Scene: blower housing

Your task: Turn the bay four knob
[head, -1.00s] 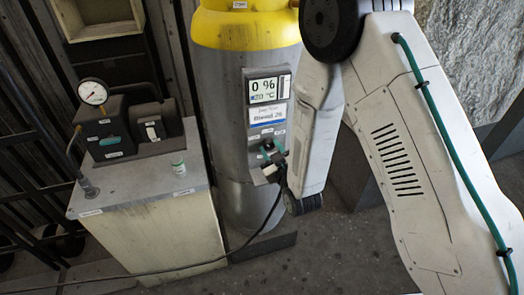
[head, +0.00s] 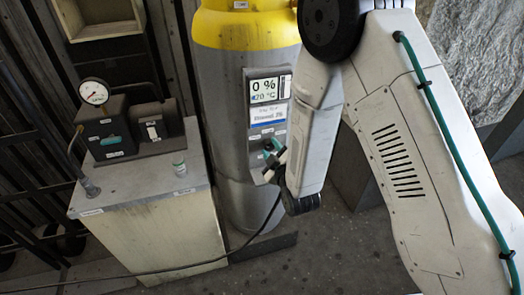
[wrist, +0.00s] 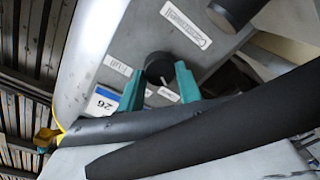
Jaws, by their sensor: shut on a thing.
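A round black knob (wrist: 158,68) with a pale pointer mark shows on the grey panel in the wrist view. The teal fingers of my gripper (wrist: 160,76) sit on either side of it, and the gripper is shut on it. Small white labels surround it, one reading "Full" and a blue-and-white one showing "26". In the head view my gripper (head: 271,152) is at the lower part of the panel on the yellow-topped grey cylinder (head: 221,105). The knob itself is hidden there. The display (head: 266,90) above reads 0 % and 20 °C.
A black cable (head: 150,273) runs across the floor. A black cylindrical part (wrist: 235,10) juts out near the knob.

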